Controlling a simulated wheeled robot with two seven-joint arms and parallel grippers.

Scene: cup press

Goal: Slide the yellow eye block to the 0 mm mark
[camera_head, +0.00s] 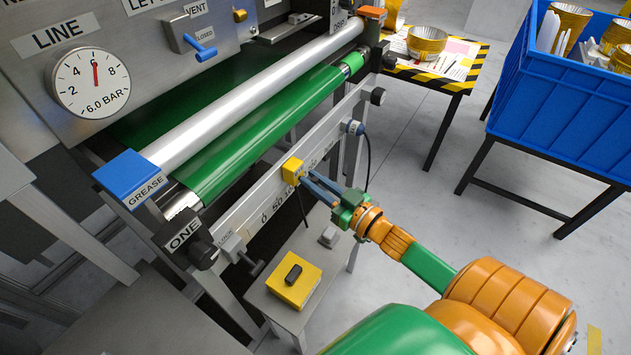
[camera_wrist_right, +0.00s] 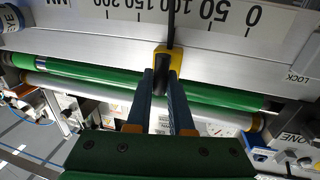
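The yellow eye block (camera_head: 292,170) sits on the grey scale rail (camera_head: 262,197) in front of the green roller. My left gripper is not in view.
A LOCK knob (camera_head: 252,264) is at the rail's lower left end, near the ONE label (camera_head: 184,235). A yellow box with a black knob (camera_head: 293,284) stands on a grey stand below. A blue crate (camera_head: 560,110) stands at the right. A dark cable hangs beside the rail.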

